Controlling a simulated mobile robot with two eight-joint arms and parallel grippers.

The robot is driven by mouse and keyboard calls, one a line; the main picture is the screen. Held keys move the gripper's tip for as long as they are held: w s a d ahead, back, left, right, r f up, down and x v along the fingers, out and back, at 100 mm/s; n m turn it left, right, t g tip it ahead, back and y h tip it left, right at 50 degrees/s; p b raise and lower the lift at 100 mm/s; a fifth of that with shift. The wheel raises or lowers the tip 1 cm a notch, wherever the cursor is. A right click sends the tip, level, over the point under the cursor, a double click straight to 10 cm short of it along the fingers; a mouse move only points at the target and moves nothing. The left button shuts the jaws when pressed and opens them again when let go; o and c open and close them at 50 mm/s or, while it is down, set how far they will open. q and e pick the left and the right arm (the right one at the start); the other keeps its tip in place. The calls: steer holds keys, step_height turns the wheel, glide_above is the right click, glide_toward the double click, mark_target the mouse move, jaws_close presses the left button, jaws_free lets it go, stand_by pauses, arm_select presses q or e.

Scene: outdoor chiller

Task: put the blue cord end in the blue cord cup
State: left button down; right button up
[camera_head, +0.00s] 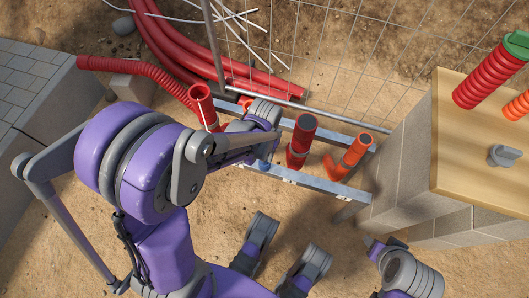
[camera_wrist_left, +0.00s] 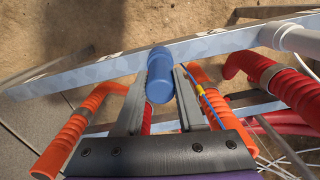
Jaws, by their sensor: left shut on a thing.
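My left gripper (camera_wrist_left: 160,72) is shut on a blue cylinder, which appears to be the blue cord end (camera_wrist_left: 160,82). It sits between the fingertips in the left wrist view, in front of a metal rail. A thin blue line with a yellow part (camera_wrist_left: 203,92) runs beside the right finger. In the head view my left arm covers the fingers, and only a small blue spot (camera_head: 262,164) shows near the front rail. I cannot make out a blue cord cup in either view.
Red and orange conduit stubs (camera_head: 301,140) (camera_head: 349,157) stand by the metal rails (camera_head: 310,186). Another red pipe end (camera_head: 203,107) stands left of them. A block pillar with a wooden top (camera_head: 465,155) is at right. Wire mesh (camera_head: 330,55) is behind.

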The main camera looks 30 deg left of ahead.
arm_select(q)
steer(key=c, duration=0.5)
jaws_free()
step_height(320, 180, up, 12)
steer(key=p, duration=0.5)
steer(key=shift+s+d+r+m+t, duration=0.15)
steer(key=shift+s+d+r+t, duration=0.5)
steer(key=shift+s, duration=1.2)
steer(key=shift+s+d+r+m+t, duration=0.2)
steer(key=shift+s+d+r+t, duration=0.45)
steer(key=shift+s, duration=1.2)
steer(key=shift+s+d+r+m+t, duration=0.15)
steer(key=shift+s+d+r+t, duration=0.2)
steer(key=shift+s+r+t, duration=1)
steer(key=shift+s+f+g, duration=0.35)
steer(key=shift+s+f, duration=0.1)
steer(key=shift+f, duration=0.2)
